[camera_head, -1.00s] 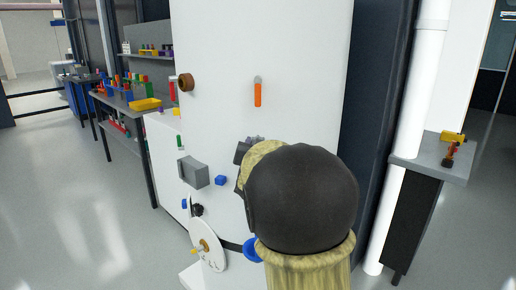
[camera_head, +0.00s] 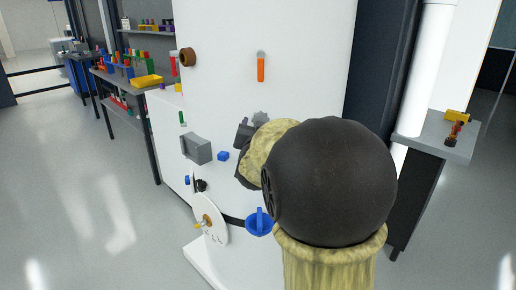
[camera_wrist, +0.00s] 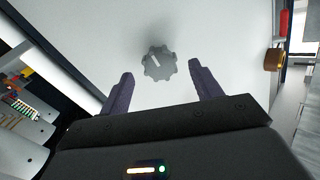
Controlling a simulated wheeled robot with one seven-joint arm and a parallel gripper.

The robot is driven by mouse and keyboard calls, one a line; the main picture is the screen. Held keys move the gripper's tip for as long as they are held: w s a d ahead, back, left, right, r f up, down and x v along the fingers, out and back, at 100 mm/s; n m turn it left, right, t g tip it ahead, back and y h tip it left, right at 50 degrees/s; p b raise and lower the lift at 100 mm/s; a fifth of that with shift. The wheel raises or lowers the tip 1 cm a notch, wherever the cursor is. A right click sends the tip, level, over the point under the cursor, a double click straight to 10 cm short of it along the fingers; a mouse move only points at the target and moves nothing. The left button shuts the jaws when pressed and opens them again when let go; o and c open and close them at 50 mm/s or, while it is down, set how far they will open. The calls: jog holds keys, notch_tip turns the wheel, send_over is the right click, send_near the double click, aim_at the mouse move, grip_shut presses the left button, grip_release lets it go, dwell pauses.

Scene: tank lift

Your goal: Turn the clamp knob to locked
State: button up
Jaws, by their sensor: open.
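The clamp knob (camera_wrist: 159,66) is a grey, lobed dial with a white pointer line, set on the white panel in the wrist view. Its pointer tilts up and to the left there. My gripper (camera_wrist: 161,76) is open, with its two dark purple fingers on either side below the knob and apart from it. In the head view, my gripper (camera_head: 243,132) is partly hidden behind my arm. A grey piece that looks like the knob (camera_head: 261,117) shows just beyond it. No lock marking is legible.
The white panel (camera_head: 215,90) carries an orange handle (camera_head: 261,68), a brown round knob (camera_head: 188,58), a grey box (camera_head: 196,149), a blue funnel (camera_head: 259,222) and a white dial disc (camera_head: 209,218). Shelves stand left, a small grey table (camera_head: 430,140) right.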

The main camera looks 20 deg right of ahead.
jog(key=p+v, duration=0.1)
jog(key=v, duration=1.2)
jog(key=shift+s, duration=0.15)
jog(key=shift+a+f, duration=0.1)
jog(key=a+f+n+g+y, duration=0.45)
jog(key=a+f+y, duration=0.25)
jog(key=f, duration=0.6)
jog(key=s+a+f+n+g+y, duration=0.15)
jog(key=s+f+n+g, duration=0.25)
jog(key=s+f+g, duration=0.65)
notch_tip(320, 180, up, 24)
jog(key=s+t+p, duration=0.1)
jog(key=p, duration=2.4)
jog(key=shift+a+t, duration=0.4)
jog(key=shift+a, duration=0.05)
